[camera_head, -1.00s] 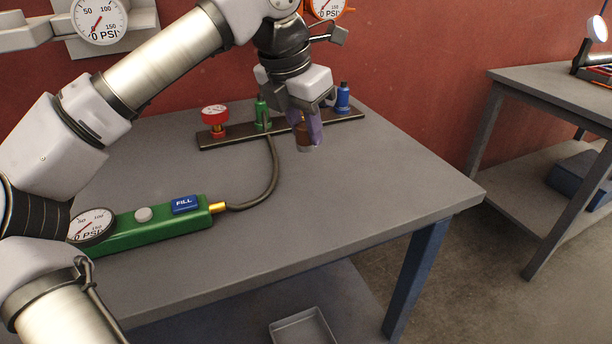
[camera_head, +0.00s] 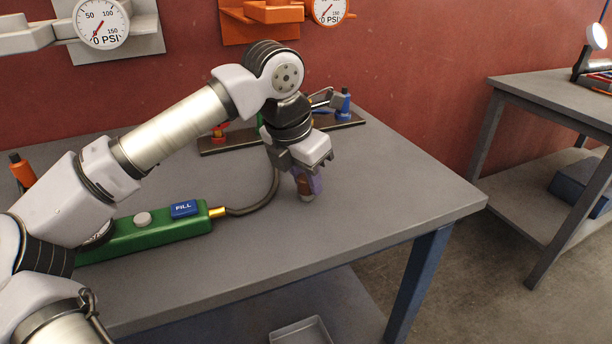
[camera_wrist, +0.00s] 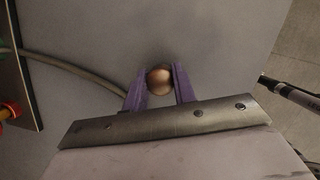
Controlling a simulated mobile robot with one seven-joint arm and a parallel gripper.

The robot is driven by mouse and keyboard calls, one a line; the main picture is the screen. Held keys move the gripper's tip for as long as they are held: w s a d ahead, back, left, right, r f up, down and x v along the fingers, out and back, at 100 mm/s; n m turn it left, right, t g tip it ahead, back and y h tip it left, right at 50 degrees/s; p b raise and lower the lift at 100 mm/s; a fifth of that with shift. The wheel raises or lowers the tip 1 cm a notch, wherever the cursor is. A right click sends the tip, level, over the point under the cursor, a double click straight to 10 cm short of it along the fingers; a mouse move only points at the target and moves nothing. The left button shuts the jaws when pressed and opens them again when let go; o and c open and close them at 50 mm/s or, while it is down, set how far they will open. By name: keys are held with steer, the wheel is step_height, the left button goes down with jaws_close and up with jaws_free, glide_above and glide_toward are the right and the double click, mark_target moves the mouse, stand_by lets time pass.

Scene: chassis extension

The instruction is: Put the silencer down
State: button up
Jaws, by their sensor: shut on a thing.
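My gripper (camera_head: 310,182) is above the grey table (camera_head: 370,215), with its purple fingers pointing down. It is shut on the silencer (camera_head: 306,196), a small brownish piece with a paler lower end. In the wrist view the silencer (camera_wrist: 159,81) shows as a round coppery end between the two purple fingers (camera_wrist: 158,88). Its lower end is close to the tabletop; I cannot tell whether it touches.
A dark rack (camera_head: 345,121) along the back holds a blue fitting (camera_head: 345,104) and others partly hidden by my arm. A green inflator (camera_head: 150,232) with a hose (camera_head: 262,205) lies on the left. The table's right and front area is clear.

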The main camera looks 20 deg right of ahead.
steer(key=o, duration=1)
steer(key=shift+r+p, duration=0.25)
steer(key=shift+p, duration=0.05)
steer(key=v, duration=1.1)
steer(key=shift+s+a+r+p, duration=0.1)
steer(key=shift+r+p, duration=0.25)
